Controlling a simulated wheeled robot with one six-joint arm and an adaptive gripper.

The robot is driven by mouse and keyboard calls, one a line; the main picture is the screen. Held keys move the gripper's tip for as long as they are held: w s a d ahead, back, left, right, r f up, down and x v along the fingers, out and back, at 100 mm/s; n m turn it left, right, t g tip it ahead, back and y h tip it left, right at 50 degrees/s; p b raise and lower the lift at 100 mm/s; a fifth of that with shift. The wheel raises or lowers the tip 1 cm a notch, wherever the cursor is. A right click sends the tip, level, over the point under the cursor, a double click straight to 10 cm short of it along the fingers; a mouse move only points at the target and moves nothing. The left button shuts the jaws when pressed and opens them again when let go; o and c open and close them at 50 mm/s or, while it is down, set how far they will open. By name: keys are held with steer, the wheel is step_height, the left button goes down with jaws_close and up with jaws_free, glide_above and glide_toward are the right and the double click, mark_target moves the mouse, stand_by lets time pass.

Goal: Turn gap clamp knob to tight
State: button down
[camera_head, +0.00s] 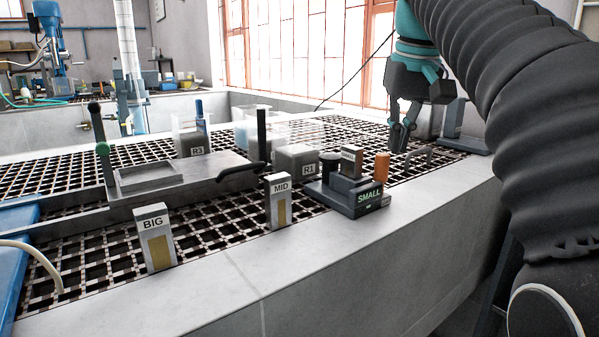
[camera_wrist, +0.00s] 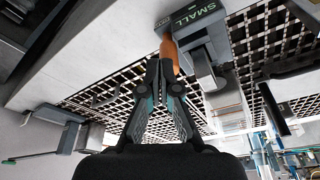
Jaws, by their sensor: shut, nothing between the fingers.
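A dark grey clamp-like fixture (camera_head: 345,194) marked SMALL stands on the grating by the basin's front rim. My gripper (camera_head: 402,140) is shut and empty, pointing down behind and right of the orange handle. In the wrist view, the fingertips (camera_wrist: 164,72) overlap the lower end of the orange handle (camera_wrist: 168,48); contact cannot be told.
Upright blocks BIG (camera_head: 155,236) and MID (camera_head: 278,199) stand left of the fixture. Clear tubs R3 (camera_head: 193,145) and R1 (camera_head: 296,158) stand behind. A grey plate (camera_head: 185,178) with black levers lies at left. The front rim (camera_head: 300,262) is clear.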

steer(key=shift+s+b+x, duration=0.15)
steer(key=shift+b+x, duration=0.15)
steer(key=shift+x, duration=0.3)
steer(key=shift+s+b+x, duration=0.15)
steer(key=shift+b+x, duration=0.15)
steer(key=shift+x, duration=0.25)
steer(key=shift+s+a+p, duration=0.1)
steer(key=shift+a+p, duration=0.75)
steer(key=shift+p, duration=0.6)
steer(key=shift+a, duration=0.3)
steer(key=v, duration=0.6)
steer(key=shift+w+a, duration=0.15)
steer(key=shift+w, duration=0.25)
stand_by(0.3)
